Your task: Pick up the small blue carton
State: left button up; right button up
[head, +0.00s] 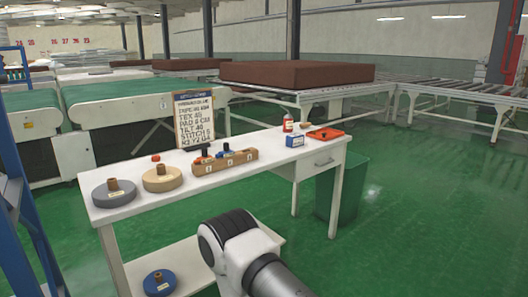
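The small blue carton (295,141) stands on the white table (262,162) toward its right end, in the head view. It is a small box with a pale label on its front, next to a red tray and just in front of a small bottle. Neither of my grippers shows in this view. Part of one of my arms, white with a black joint, is at the bottom middle, in front of the table and away from the carton.
On the table are a sign (193,118), a wooden rack (225,162), a grey disc (114,193), a tan disc (162,178), a bottle (288,123) and a red tray (326,134). A green bin (345,190) stands right. Brown mattresses (297,74) lie behind. Right floor is clear.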

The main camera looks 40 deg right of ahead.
aim_at(294, 140)
jog(key=z, duration=1.55)
